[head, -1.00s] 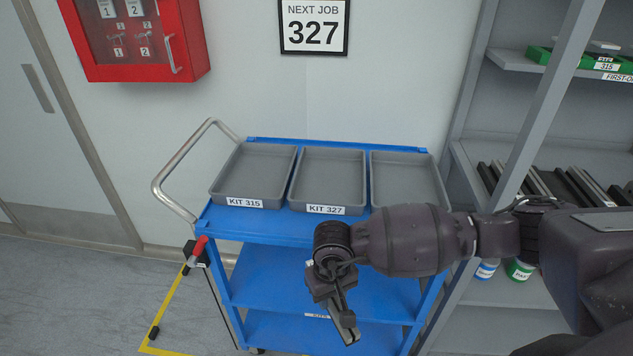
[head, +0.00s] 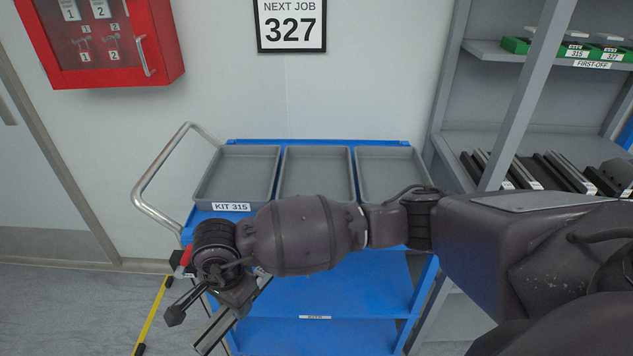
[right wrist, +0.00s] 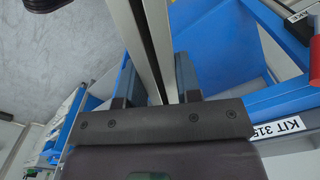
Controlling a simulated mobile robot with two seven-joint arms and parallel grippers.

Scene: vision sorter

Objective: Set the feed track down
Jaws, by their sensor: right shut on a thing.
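The feed track, a silver rail with a dark slot (head: 213,333), hangs tilted at the lower left of the head view, in front of the blue cart's left side. My right gripper (head: 226,308) is shut on it. In the right wrist view the track (right wrist: 141,22) runs up and away between the fingers of my right gripper (right wrist: 157,78). Its far end is out of that view, and it appears clear of any surface. My left gripper is not in view.
The blue cart (head: 340,285) carries the grey KIT 315 tray (head: 232,208) and two more grey trays; my arm covers their front. A shelf at right holds several rails (head: 505,172) and green boxes (head: 515,45). A red cabinet (head: 163,78) hangs at upper left.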

